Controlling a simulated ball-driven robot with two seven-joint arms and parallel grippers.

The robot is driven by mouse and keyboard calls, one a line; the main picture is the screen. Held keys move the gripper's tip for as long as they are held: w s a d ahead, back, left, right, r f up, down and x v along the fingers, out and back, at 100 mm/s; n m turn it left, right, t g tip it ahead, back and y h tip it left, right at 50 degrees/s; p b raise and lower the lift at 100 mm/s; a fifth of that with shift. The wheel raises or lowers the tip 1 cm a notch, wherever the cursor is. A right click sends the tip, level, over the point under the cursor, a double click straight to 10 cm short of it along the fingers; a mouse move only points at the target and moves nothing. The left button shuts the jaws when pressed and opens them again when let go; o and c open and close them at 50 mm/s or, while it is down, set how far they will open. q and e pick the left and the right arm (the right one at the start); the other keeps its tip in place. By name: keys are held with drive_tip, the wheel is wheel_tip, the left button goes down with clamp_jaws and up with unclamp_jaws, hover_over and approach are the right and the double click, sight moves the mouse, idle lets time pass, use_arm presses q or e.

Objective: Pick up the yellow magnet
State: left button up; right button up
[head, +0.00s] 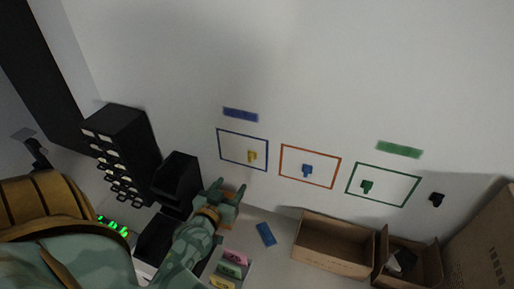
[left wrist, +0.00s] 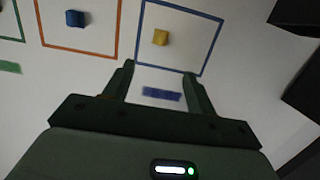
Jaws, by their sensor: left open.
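The yellow magnet (head: 252,156) is stuck on the white wall inside the blue outlined frame (head: 219,142), near its lower right part in the head view. In the left wrist view the yellow magnet (left wrist: 160,37) shows inside the same blue frame, beyond my fingertips. My left gripper (head: 229,188) is open and empty, below and left of the magnet in the head view and apart from it. In the left wrist view the two fingers (left wrist: 160,68) stand apart with only wall between them. My right gripper is in neither view.
A blue magnet (head: 307,170) sits in the orange frame and a green magnet (head: 367,186) in the green frame. A black magnet (head: 436,199) is further right. Black drawers (head: 122,143) and bins (head: 177,178) stand left. An open carton (head: 335,243) stands below the frames.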

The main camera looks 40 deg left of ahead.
use_arm(q)
drive_tip(key=b, duration=0.3)
approach(249, 158)
drive_tip(key=x, duration=0.1)
drive_tip(key=b+x, duration=0.1)
drive_tip(key=x, duration=0.3)
drive_tip(key=shift+d+f+b, duration=0.1)
drive_tip(key=shift+f+b, duration=0.2)
drive_tip(key=shift+w, duration=0.25)
drive_tip(key=b+x, duration=0.3)
drive_tip(key=x, duration=0.1)
drive_tip(key=shift+w+a, duration=0.2)
drive_tip(key=shift+w, duration=0.05)
drive_tip(key=shift+w+r, duration=0.1)
drive_tip(key=shift+r, duration=0.15)
drive_tip(key=shift+c, duration=0.3)
drive_tip(key=c, duration=1)
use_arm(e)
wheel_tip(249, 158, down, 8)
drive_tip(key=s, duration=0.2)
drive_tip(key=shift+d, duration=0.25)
